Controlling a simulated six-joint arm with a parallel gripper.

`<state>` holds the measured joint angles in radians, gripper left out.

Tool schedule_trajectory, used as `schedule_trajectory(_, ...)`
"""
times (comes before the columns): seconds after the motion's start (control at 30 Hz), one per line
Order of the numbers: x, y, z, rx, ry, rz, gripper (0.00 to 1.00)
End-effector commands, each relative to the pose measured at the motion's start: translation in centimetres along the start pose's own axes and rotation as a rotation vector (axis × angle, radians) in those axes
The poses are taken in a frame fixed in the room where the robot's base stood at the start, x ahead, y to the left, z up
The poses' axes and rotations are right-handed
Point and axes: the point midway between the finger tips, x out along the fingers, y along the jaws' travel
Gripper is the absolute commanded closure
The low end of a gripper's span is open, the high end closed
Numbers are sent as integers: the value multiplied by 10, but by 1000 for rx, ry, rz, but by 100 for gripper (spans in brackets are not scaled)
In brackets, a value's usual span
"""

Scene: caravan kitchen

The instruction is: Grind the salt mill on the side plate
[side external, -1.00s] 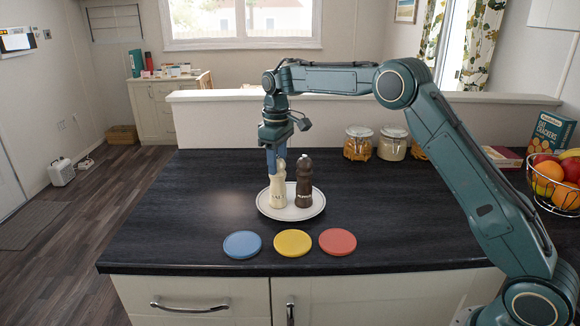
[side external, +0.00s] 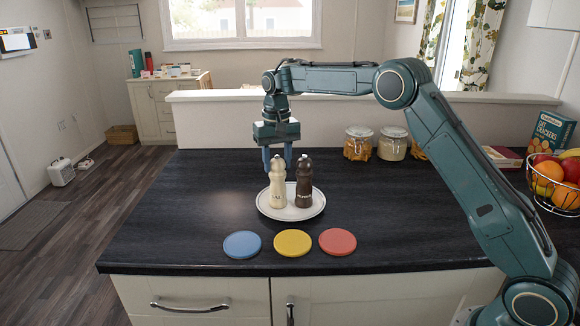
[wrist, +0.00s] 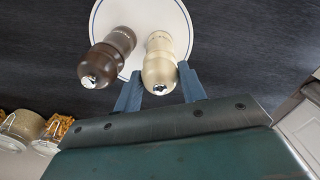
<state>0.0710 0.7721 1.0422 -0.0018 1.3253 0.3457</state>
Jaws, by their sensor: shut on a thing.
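The cream salt mill (side external: 277,188) stands upright on the white side plate (side external: 311,213), left of the dark brown pepper mill (side external: 304,184). My gripper (side external: 277,165) points down over the salt mill, one blue finger on either side of its top, and is shut on it. In the wrist view my gripper (wrist: 159,70) has its fingers flanking the salt mill's head (wrist: 158,73). The pepper mill (wrist: 103,62) is close beside the left finger there. The side plate (wrist: 181,14) lies beneath both mills. Exact finger contact is hard to see.
Blue (side external: 242,244), yellow (side external: 292,243) and red (side external: 337,241) coasters lie in front of the plate. Glass jars (side external: 392,143) stand at the back. A fruit basket (side external: 556,182) and cracker box (side external: 551,132) are at the right. The left worktop is clear.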

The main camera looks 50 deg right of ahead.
Motion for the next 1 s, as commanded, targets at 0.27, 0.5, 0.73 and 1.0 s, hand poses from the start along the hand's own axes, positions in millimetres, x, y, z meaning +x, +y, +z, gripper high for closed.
schedule_trajectory(0.27, 6, 1, 2, 212, -12, 6, 79)
schedule_trajectory(0.5, 6, 1, 2, 396, -12, 7, 79)
schedule_trajectory(0.73, 6, 1, 2, 571, -12, 9, 79)
schedule_trajectory(1.0, 6, 1, 2, 778, -11, 10, 79)
